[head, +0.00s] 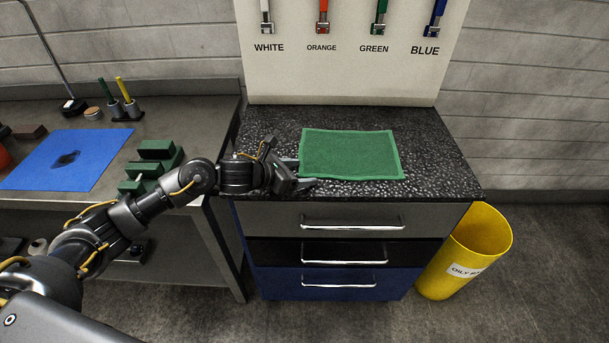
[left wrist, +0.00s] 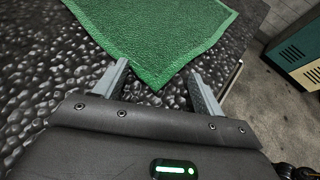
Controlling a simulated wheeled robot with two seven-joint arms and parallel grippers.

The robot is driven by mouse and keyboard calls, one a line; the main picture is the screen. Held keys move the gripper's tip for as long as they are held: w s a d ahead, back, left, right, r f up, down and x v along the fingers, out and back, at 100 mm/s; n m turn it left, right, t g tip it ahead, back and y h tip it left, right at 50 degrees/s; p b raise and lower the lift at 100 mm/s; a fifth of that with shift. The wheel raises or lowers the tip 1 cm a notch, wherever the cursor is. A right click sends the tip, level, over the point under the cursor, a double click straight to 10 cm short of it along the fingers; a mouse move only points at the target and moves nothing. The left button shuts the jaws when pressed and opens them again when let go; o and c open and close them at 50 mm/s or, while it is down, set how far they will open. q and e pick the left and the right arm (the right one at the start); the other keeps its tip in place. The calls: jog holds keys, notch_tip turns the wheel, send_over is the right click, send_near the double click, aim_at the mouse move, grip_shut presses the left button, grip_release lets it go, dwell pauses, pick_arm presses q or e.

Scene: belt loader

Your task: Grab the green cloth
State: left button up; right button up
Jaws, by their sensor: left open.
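The green cloth (head: 350,155) lies flat on the black speckled top of the drawer cabinet (head: 440,180). It has a lighter green border. My left gripper (head: 302,172) is at the cloth's left side, low over the cabinet top. In the left wrist view the gripper (left wrist: 160,88) is open, with a near corner of the cloth (left wrist: 155,35) reaching between its fingertips. The fingers are not closed on the cloth. I cannot tell whether they touch it. My right gripper is not in view.
A yellow bin (head: 465,255) stands right of the cabinet. A board (head: 350,70) with labelled coloured hooks stands behind it. On the left bench are a blue mat (head: 90,150), green blocks (head: 158,150) and two tools in holders (head: 122,105). The cabinet top right of the cloth is clear.

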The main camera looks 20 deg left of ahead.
pick_arm(q)
grip_shut()
dwell(0.8)
notch_tip(320, 180, up, 12)
jog(key=p, duration=0.7)
jog(key=shift+p, duration=0.3)
